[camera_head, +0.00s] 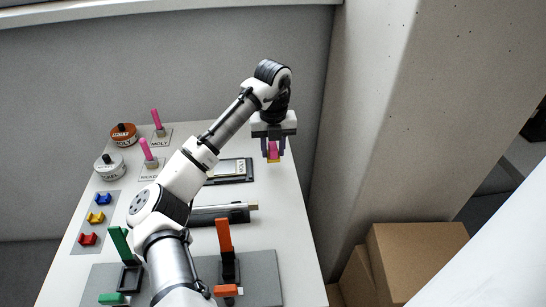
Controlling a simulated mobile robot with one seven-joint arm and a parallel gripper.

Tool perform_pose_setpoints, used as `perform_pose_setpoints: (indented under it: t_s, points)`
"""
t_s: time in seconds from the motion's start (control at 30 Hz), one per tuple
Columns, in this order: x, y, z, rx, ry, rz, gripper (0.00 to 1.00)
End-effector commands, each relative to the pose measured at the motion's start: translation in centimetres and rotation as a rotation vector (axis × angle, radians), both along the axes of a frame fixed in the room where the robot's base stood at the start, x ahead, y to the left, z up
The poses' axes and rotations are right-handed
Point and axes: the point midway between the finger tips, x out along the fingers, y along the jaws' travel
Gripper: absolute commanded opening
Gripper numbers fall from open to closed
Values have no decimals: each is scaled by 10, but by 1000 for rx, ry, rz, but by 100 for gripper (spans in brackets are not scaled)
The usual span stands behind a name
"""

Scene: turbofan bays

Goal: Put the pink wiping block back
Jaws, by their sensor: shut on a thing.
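My gripper (272,153) is at the right part of the white table, near its far right edge. It is shut on the pink wiping block (273,148), which is upright between the fingers and has a yellowish lower end. The block seems to be held above the table, but the height is hard to tell. A dark tray with a pale labelled plate (232,169) lies to the left of my gripper. My arm crosses the middle of the table and hides part of it.
Two pink-handled tools (147,151) stand on labelled plates at the left, beside an orange-lidded tin (123,135) and a white-lidded tin (109,167). Coloured clips (96,217) lie at left. Green (120,244) and orange (224,236) levers stand in front. Boxes (414,258) stand right of the table.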

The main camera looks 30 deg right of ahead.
Motion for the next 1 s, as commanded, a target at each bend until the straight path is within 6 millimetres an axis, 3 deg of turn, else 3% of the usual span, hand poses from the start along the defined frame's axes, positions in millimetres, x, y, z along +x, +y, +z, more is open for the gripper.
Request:
perform_pose_setpoints:
  t_s: [0.3, 0.67, 0.7, 0.87, 1.0]
  points:
    - [0, 0, -36, 1, 0, 1, 7]
    - [0, 0, -41, 0, 0, 0, 7]
    - [0, 0, -41, 0, 0, 0, 34]
    - [0, 0, -41, 1, 0, 0, 54]
    - [0, 0, -41, 1, 0, 0, 54]
